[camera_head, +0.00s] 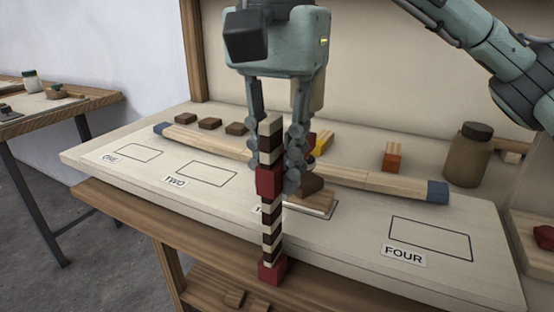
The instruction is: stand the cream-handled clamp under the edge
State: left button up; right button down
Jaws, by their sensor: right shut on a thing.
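My right gripper (283,165) comes down from the top centre and is shut on an upright clamp (268,180). The clamp has a dark-and-cream striped bar, a cream top end, a red block between the fingers and another red block (272,271) at its lower end. It stands in front of the pale plywood board (340,238) and crosses its front edge in the picture. The lower red block shows below that edge, over the wooden bench. I cannot tell whether it touches either. My left gripper is out of view.
A long wooden strip with blue ends (380,180) lies across the board. A brown block (311,187) sits behind the clamp. Several dark blocks (210,123), an orange block (391,157) and a jar (467,158) stand behind. Outlined spots ONE, TWO and FOUR (430,239) look empty.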

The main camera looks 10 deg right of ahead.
jog(key=c, duration=1.3)
grip_release()
jog(key=shift+c, duration=0.2)
